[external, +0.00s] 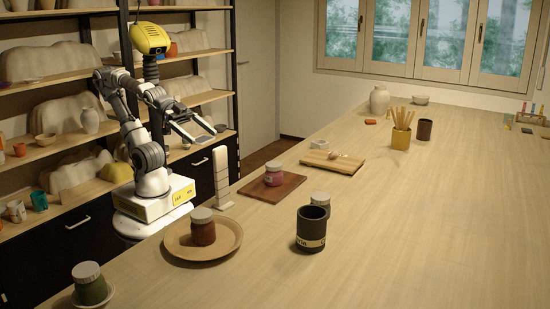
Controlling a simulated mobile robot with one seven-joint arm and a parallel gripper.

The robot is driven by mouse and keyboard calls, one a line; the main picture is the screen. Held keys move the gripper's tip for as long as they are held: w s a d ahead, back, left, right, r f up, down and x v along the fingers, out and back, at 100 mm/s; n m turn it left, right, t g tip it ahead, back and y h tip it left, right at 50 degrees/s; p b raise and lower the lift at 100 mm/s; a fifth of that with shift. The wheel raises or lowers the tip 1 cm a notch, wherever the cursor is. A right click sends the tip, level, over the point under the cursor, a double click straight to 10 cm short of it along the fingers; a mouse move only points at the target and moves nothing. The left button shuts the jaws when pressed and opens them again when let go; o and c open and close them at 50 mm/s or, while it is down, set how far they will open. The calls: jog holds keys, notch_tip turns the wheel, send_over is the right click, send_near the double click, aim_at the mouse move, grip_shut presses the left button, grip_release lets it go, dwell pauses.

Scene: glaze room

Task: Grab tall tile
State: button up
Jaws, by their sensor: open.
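A tall, narrow white piece (221,176), which looks like the tall tile, stands upright at the left edge of the long wooden table (390,235). Faint lines cross its face. My gripper (197,131) is open and empty, held out above and to the left of the tall piece, apart from it. The fingers point toward the table. The picture is too small to tell the exact gap between gripper and tile.
Near the tile are a round tray (232,236) with a lidded brown jar (203,228), and a dark red board (290,190) with a pink jar (274,174). A black cup (311,230) stands closer. Shelves (60,80) with pottery are behind me.

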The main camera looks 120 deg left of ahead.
aim_at(222, 153)
jog(key=b+x, duration=0.2)
jog(key=x, duration=1)
jog(key=shift+w+f+b, duration=0.25)
jog(key=shift+w+b, duration=0.05)
jog(key=shift+b, duration=0.05)
grip_shut()
dwell(0.4)
